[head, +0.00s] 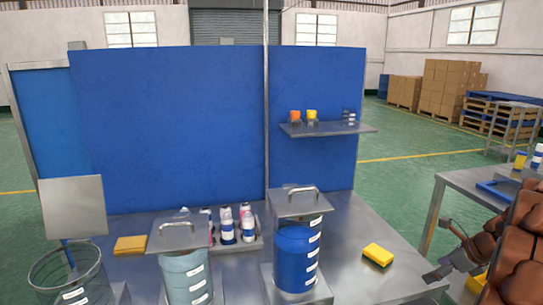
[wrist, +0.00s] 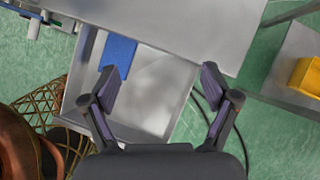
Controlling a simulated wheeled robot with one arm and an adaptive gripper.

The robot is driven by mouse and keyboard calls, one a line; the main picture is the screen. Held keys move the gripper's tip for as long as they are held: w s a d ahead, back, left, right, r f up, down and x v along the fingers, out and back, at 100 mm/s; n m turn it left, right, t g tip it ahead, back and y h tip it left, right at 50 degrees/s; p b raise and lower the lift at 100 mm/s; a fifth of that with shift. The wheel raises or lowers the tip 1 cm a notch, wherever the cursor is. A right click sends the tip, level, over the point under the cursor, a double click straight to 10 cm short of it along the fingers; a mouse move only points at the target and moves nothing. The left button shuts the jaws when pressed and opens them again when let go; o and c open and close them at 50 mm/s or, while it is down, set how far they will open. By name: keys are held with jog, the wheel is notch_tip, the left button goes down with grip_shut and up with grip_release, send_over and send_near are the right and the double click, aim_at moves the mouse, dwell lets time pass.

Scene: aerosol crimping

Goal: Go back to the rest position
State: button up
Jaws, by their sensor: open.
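My gripper (wrist: 158,82) is open in the wrist view, its two dark fingers spread apart with nothing between them. Below it are a grey open tray or drawer (wrist: 140,128) and a blue flat piece (wrist: 118,55) inside it. In the head view my gripper (head: 447,262) is at the lower right, beside the right edge of the steel table (head: 345,235), with my brown arm behind it.
On the steel table stand a blue drum (head: 296,258), a pale drum (head: 186,278), several bottles (head: 227,228) and a yellow sponge (head: 377,254). A wire basket (head: 68,275) is at left. A second table (head: 465,182) is at right. A yellow item (wrist: 306,76) shows in the wrist view.

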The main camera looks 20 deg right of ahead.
jog(key=s+a+r+n+g+y+p, duration=0.1)
jog(key=s+a+r+n+g, duration=0.15)
jog(key=a+n, duration=0.75)
jog(key=s+a+r+n+g+p, duration=0.1)
jog(key=a+r+n+g, duration=0.2)
jog(key=a, duration=1.4)
jog(key=s+a+n+g+h, duration=0.1)
jog(key=s+a+n, duration=0.5)
jog(key=s+n, duration=0.3)
jog(key=s+a+n+g+h+p, duration=0.1)
jog(key=s+a+n+h, duration=0.1)
jog(key=s+a+n, duration=0.5)
jog(key=s+n, duration=0.2)
jog(key=s, duration=0.2)
jog(key=shift+r+n+p, duration=0.2)
jog(key=shift+n+p, duration=0.1)
jog(key=shift+n, duration=0.1)
